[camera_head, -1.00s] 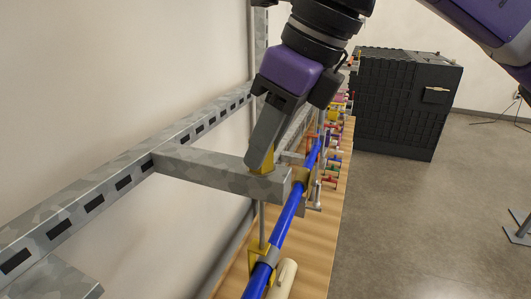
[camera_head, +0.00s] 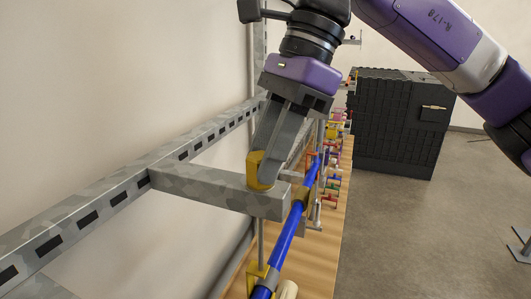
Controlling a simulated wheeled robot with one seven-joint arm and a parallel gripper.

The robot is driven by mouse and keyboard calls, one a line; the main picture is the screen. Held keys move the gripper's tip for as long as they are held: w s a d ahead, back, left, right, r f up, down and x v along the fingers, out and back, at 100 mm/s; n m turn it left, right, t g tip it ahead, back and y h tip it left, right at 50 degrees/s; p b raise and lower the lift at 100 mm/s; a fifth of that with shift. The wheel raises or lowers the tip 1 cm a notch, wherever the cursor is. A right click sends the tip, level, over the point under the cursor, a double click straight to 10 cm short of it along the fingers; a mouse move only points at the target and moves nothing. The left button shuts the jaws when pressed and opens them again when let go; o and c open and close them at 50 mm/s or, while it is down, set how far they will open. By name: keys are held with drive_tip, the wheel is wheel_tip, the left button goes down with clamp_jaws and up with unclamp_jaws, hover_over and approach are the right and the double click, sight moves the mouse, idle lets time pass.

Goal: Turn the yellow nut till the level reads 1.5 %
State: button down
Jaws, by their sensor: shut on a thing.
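The yellow nut (camera_head: 256,173) sits upright on the end part of a grey metal bracket arm (camera_head: 212,187). My gripper (camera_head: 267,166) reaches down from above and is shut on the nut, with its fingers hiding part of it. A threaded rod (camera_head: 261,240) runs down below the bracket. The blue pipe (camera_head: 287,238) runs along beside the bracket's end, held by a yellow clamp (camera_head: 255,275) near the bottom. A cream object (camera_head: 288,290) is cut off at the lower edge. I see no readable level or number in this view.
A slotted grey rail (camera_head: 95,210) runs along the wall at left. Several small coloured valves (camera_head: 331,185) line the wooden board (camera_head: 320,250) at right. A black cabinet (camera_head: 395,125) stands behind.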

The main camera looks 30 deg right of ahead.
drive_tip(key=shift+n, duration=0.5)
drive_tip(key=c, duration=1.1)
unclamp_jaws()
drive_tip(key=shift+o, duration=0.2)
drive_tip(key=v, duration=0.8)
drive_tip(key=shift+w, duration=0.2)
drive_tip(key=shift+f, duration=0.1)
